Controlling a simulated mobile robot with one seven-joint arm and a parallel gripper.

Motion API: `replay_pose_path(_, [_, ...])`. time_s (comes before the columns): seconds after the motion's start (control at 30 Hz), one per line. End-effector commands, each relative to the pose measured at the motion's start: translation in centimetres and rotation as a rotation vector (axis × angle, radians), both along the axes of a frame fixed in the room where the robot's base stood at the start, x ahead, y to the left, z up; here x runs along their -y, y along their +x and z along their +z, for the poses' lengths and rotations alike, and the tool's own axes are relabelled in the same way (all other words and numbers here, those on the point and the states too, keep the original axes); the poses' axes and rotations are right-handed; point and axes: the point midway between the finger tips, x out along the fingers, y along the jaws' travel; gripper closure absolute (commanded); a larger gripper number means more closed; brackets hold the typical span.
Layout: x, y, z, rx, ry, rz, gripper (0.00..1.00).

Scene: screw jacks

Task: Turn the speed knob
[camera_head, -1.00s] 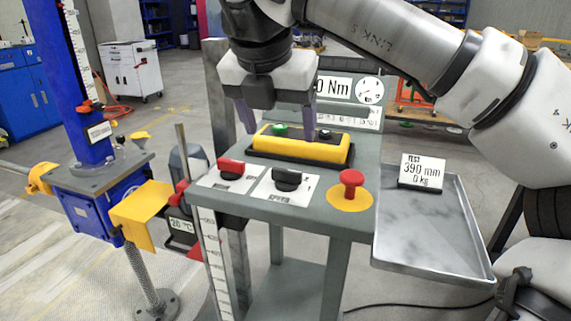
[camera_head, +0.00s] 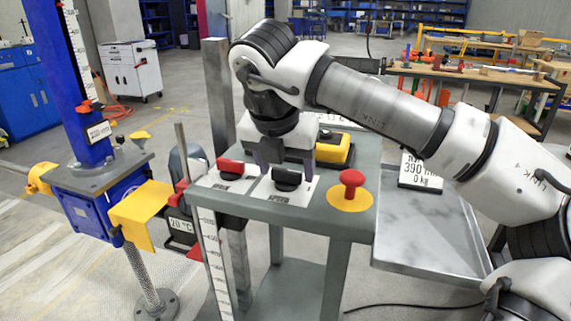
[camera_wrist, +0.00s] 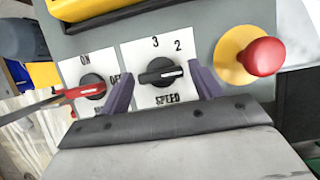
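The black speed knob (camera_head: 287,178) sits on a white plate marked SPEED on the grey control stand. In the wrist view the speed knob (camera_wrist: 160,72) lies between and a little beyond my two spread fingers, with the numbers 3 and 2 above it. Its white pointer mark is toward the right. My gripper (camera_head: 285,172) is open over the panel, one finger on each side of the knob; in the wrist view my gripper (camera_wrist: 162,90) shows a gap on both sides. Whether the fingertips are level with the knob is unclear.
A red-handled ON/OFF switch (camera_wrist: 92,87) is left of the knob, close to my left finger. A red mushroom button (camera_head: 351,182) is to the right. The yellow button box (camera_head: 334,148) is behind, partly hidden by my gripper. A metal tray (camera_head: 425,235) is right.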

Motion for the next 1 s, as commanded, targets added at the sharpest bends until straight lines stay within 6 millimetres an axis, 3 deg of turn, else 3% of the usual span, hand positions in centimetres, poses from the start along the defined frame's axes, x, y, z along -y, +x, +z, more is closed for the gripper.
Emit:
replay_pose_path(0.03, [0.00,0.00,0.02,0.000,0.000,0.000,0.43])
replay_pose_path(0.27, [0.00,-0.01,0.04,0.000,0.000,0.000,0.72])
replay_pose_path(0.63, [0.10,-0.02,-0.04,0.000,0.001,0.071,0.72])
replay_pose_path(1.0, [0.29,0.02,0.01,0.003,0.002,0.352,0.72])
